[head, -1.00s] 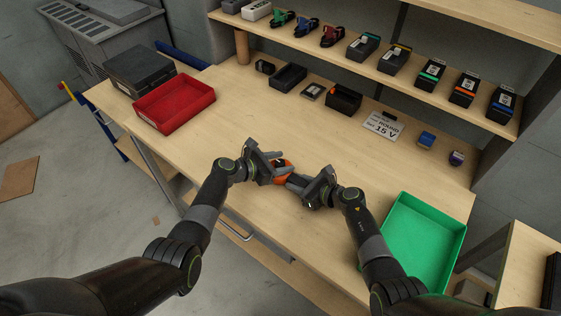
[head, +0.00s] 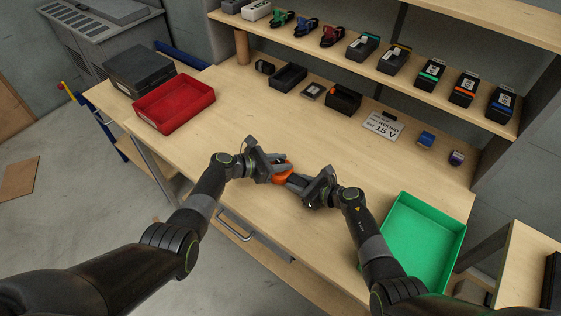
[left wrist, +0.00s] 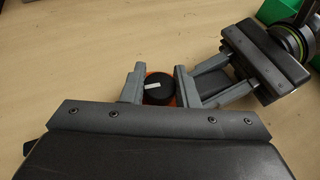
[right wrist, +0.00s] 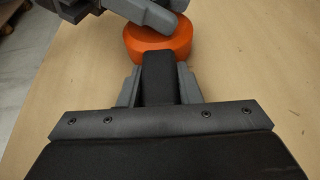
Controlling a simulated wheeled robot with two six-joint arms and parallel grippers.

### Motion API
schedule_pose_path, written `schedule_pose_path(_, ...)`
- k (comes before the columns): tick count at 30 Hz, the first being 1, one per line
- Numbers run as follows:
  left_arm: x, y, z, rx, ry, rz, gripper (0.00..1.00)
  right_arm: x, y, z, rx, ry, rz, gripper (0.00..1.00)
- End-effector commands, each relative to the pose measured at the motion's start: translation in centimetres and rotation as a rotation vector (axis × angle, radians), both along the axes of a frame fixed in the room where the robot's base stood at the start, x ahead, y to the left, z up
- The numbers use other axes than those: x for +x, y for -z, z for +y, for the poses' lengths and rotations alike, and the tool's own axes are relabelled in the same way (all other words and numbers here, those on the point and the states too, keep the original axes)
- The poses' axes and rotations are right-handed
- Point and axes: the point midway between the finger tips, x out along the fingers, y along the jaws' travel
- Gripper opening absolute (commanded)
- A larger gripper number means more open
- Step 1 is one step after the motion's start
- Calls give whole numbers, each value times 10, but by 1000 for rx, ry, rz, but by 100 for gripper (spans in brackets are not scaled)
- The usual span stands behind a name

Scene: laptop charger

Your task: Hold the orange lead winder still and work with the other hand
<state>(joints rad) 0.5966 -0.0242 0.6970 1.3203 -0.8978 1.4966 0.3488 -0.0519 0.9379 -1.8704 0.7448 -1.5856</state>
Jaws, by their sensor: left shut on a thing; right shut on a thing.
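The orange lead winder (head: 284,179) is a round orange body above the wooden table, between my two grippers. My left gripper (left wrist: 159,86) is shut on it, with one finger on each side. In the left wrist view its black round hub (left wrist: 158,92) with a white mark faces the camera, and only a little orange rim shows. My right gripper (right wrist: 158,88) is shut on a black block (right wrist: 158,72) that lies against the winder's orange side (right wrist: 160,42). Whether the block is joined to the winder is unclear. The fingers hide part of the winder in the head view.
A red tray (head: 141,112) stands at the back left and a green tray (head: 456,236) at the right. Small boxes and a "15 V" card (head: 384,126) line the table's back, below a shelf (head: 340,62) of adapters. The table around my grippers is clear.

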Motion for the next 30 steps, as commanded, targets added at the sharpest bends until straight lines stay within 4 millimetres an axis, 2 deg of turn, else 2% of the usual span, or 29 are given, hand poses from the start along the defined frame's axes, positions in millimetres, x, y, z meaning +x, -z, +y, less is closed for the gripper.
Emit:
schedule_pose_path(10,0,2,2,4,138,2,5,0,0,1,0,-4,-1,3)
schedule_pose_path(24,-1,1,2,0,161,0,5,0,0,1,2,-3,0,3)
schedule_pose_path(25,-1,1,2,0,161,0,31,0,0,1,2,-3,0,3)
schedule_pose_path(29,-1,0,2,0,161,0,48,0,0,1,2,-2,-1,3)
schedule_pose_path(30,-1,0,1,0,161,0,49,0,0,1,2,-2,-1,3)
